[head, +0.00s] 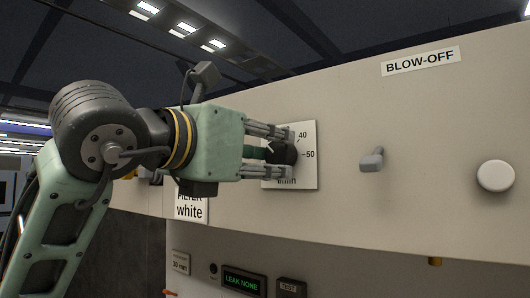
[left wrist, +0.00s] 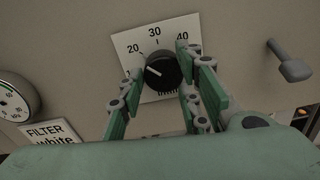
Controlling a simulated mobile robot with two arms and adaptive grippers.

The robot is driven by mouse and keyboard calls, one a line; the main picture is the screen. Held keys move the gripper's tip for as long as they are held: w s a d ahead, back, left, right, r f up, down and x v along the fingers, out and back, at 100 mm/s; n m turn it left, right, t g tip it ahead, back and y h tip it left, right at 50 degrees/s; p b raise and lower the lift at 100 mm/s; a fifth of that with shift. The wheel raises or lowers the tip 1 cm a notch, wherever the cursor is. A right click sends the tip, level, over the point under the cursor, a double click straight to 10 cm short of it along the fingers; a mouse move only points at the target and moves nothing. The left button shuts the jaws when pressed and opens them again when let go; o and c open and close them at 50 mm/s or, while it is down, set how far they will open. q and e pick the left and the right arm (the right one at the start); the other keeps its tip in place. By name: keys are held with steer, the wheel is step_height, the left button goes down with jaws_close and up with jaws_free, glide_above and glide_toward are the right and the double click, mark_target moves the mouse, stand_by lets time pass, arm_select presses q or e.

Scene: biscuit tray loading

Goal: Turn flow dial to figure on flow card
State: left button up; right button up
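The flow dial (head: 284,153) is a round black knob on a white scale plate (head: 308,172) on the cream panel. In the left wrist view the dial (left wrist: 163,72) has a white pointer line aimed left and slightly up, near or just below the 20 mark. The figures 20, 30 and 40 show there; 40 and 50 show in the head view. My left gripper (head: 289,152) is open, with one finger on each side of the dial and small gaps visible. Its fingers hide part of the scale. No flow card can be made out. My right gripper is out of view.
A grey lever (head: 371,160) and a white round button (head: 496,176) stick out to the right, under the BLOW-OFF label (head: 421,61). A gauge (left wrist: 14,98) and the FILTER white card (left wrist: 52,134) are left of the dial. A LEAK NONE display (head: 243,282) sits below.

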arm_select(q)
steer(key=c, duration=0.5)
steer(key=shift+c, duration=0.2)
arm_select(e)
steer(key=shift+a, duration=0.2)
